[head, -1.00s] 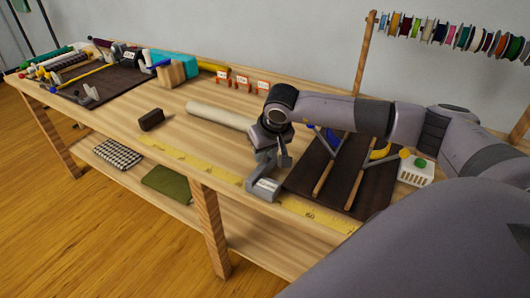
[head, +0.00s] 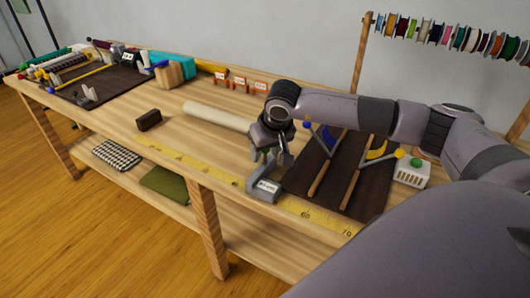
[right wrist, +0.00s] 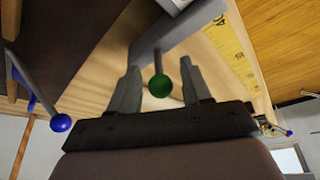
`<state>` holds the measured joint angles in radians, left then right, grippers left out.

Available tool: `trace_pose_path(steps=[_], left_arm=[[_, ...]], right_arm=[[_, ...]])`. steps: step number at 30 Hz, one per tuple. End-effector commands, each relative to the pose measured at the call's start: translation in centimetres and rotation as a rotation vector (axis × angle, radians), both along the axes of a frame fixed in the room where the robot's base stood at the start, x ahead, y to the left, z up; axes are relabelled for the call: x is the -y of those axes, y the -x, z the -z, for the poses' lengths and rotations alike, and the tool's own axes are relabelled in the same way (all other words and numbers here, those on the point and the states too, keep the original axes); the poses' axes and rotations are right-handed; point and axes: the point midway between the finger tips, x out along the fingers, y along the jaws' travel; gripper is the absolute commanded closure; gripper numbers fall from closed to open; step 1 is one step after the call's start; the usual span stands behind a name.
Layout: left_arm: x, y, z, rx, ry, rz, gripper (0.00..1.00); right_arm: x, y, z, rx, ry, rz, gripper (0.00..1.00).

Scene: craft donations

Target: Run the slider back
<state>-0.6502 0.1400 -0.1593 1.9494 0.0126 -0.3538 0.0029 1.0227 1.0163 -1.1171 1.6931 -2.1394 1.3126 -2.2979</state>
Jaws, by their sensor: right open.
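The slider is a grey block with a white label (head: 264,190), sitting on the yellow ruler strip (head: 185,158) along the table's front edge. In the right wrist view, its grey body (right wrist: 165,35) is at the top, and a thin rod ends in a green knob (right wrist: 159,86). My right gripper (head: 270,156) is just above and behind the slider. In the right wrist view, its two fingers (right wrist: 160,88) are apart, one on each side of the knob, with visible gaps. My left gripper is not in view.
A dark mat (head: 370,190) with wooden rails lies right of the slider, with a blue-knobbed lever (right wrist: 60,122) close by. A white box with a green button (head: 412,173) stands farther right. A pale roll (head: 217,116) and a dark block (head: 148,120) lie to the left.

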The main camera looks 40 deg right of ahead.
Motion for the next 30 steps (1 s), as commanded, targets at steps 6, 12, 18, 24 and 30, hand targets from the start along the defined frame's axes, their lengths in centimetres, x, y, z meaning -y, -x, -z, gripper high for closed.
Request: trace_pose_path(steps=[6,12,18,24,30], left_arm=[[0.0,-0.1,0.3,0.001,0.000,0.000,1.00],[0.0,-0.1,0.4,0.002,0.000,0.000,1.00],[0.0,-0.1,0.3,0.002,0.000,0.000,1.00],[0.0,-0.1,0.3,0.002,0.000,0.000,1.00],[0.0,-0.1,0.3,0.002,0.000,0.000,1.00]], right_arm=[[-0.3,1.3,-3.4,0.004,0.000,-0.001,0.52],[-0.4,2.1,-5.2,0.002,-0.001,0.000,0.52],[-0.4,2.2,-5.5,0.000,0.000,0.000,0.52],[-0.4,2.2,-5.5,0.001,0.000,0.000,0.52],[-0.6,2.2,-5.3,-0.001,-0.006,0.000,0.52]])
